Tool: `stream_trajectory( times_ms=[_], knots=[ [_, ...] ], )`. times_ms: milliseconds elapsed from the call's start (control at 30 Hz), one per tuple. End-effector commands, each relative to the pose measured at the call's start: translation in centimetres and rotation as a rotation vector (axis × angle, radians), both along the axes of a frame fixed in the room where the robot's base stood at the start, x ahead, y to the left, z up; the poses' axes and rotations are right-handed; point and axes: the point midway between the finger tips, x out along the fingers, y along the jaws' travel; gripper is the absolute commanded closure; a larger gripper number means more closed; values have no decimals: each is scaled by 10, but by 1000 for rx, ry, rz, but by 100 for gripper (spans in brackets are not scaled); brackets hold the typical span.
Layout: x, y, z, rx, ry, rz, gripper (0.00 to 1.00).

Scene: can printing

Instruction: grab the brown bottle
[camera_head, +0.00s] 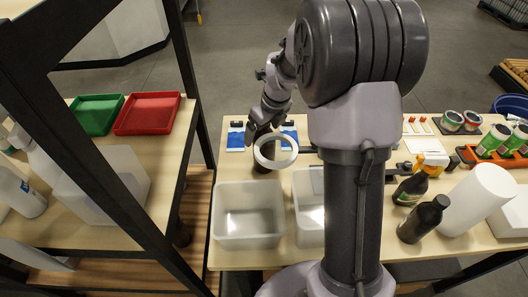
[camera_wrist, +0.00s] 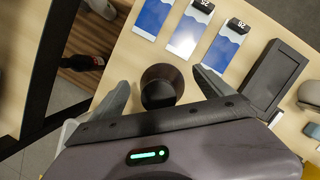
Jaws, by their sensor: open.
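A dark brown round object (camera_wrist: 162,86), which looks like the brown bottle seen from above, stands on the table between the fingers of my gripper (camera_wrist: 161,77) in the wrist view. The fingers are open, one on each side, with a visible gap. In the head view my gripper (camera_head: 262,128) points down over the table, and the dark brown object (camera_head: 264,158) shows below it, partly hidden by a white ring (camera_head: 275,151). Two other dark bottles stand at the right: one with a label (camera_head: 410,189) and a plain black one (camera_head: 423,219).
White bins (camera_head: 247,240) stand at the table's front. Blue-and-white cards (camera_wrist: 190,28) and a black tray (camera_wrist: 272,76) lie near the gripper. A white cylinder (camera_head: 479,198) stands at the right. A dark shelf frame (camera_head: 95,175) rises at the left.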

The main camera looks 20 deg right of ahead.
Motion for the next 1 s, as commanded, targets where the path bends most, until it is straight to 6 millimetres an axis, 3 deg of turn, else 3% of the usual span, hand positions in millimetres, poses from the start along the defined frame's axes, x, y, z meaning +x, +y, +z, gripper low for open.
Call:
stream_trajectory(
  times_ms=[67, 233, 700, 1000],
  knots=[
    [3, 1, -11, 0, 0, 0, 9],
    [4, 1, -10, -1, -1, 0, 9],
    [3, 1, -9, -1, -1, 1, 100],
    [4, 1, -6, -1, -4, 0, 100]
  ],
)
